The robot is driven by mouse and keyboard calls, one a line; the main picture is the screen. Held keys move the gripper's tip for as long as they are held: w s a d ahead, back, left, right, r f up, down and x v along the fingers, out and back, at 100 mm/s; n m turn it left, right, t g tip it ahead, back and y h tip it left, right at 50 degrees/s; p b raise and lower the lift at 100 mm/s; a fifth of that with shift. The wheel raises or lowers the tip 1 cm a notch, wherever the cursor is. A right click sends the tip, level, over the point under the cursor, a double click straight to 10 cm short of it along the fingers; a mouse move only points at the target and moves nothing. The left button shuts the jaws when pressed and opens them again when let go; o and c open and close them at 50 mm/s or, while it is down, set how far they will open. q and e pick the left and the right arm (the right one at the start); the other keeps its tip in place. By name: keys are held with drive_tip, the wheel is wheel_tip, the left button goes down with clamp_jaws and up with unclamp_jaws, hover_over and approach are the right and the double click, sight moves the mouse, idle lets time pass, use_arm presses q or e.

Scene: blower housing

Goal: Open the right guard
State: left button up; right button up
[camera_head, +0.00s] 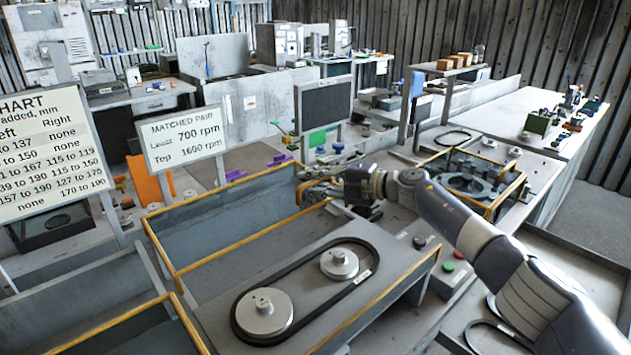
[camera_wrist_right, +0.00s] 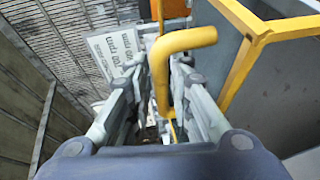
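A yellow bent handle (camera_wrist_right: 178,50) shows large in the right wrist view, next to a yellow-edged grey panel (camera_wrist_right: 285,95). My right gripper (camera_head: 322,190) is at the guard's far right corner. In the wrist view its two fingers (camera_wrist_right: 165,100) lie close on either side of the handle bar and look shut on it. The exact contact is partly hidden. My left gripper is not in view.
A black belt (camera_head: 244,302) runs around two pulleys (camera_head: 339,264) on a grey plate. Another yellow-railed housing (camera_head: 490,208) stands at right, behind my right arm. A green button (camera_head: 460,254) sits near the front right. Chart and rpm signs (camera_head: 185,139) stand at left.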

drive_tip(key=v, duration=1.2)
